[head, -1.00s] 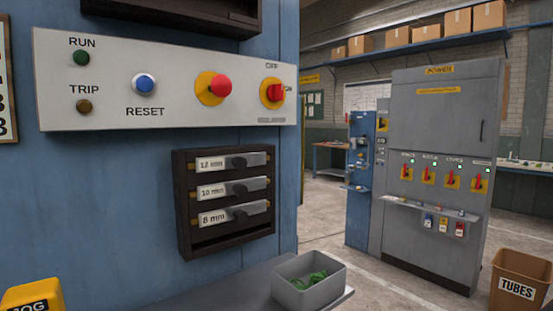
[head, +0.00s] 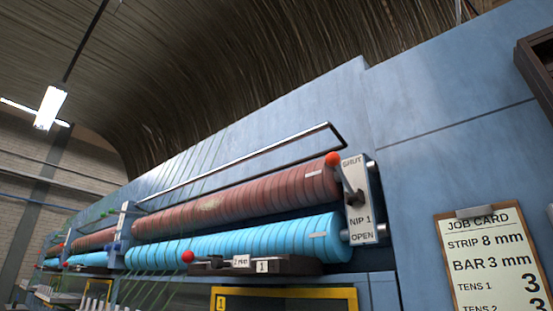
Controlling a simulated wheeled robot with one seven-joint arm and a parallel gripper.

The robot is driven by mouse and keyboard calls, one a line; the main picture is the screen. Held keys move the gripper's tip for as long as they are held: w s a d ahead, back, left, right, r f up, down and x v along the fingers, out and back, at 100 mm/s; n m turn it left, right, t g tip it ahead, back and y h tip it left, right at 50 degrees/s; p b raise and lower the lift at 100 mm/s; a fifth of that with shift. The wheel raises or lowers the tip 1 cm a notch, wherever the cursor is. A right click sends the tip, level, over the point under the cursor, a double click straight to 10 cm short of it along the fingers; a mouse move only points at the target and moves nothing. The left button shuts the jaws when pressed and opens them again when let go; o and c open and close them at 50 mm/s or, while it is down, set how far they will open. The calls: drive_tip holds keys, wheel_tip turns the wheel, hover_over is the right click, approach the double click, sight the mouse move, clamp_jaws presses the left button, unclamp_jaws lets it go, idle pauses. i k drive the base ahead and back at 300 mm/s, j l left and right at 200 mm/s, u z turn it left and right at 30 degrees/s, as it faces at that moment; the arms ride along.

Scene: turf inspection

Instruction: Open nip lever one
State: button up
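Nip lever one (head: 346,181) is a short grey lever with a red ball knob, at the right end of the rollers in the head view. It sits on a pale plate (head: 362,212) marked SHUT at the top, NIP 1, and OPEN at the bottom. The lever slants up and left, with its knob near the SHUT end. A ribbed red-brown roller (head: 240,203) lies just above a ribbed cyan roller (head: 240,243). My gripper is not in view.
A dark bar (head: 255,266) labelled 2 mm and 1, with a red knob at its left, lies below the cyan roller. A yellow frame (head: 335,292) is underneath. A job card (head: 490,250) hangs at right. A rail (head: 240,165) runs above the rollers. More rollers (head: 95,241) stand farther left.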

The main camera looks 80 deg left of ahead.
sight(333, 159)
drive_tip(key=u, duration=1.85)
drive_tip(key=i+u, duration=0.15)
drive_tip(key=u, duration=0.2)
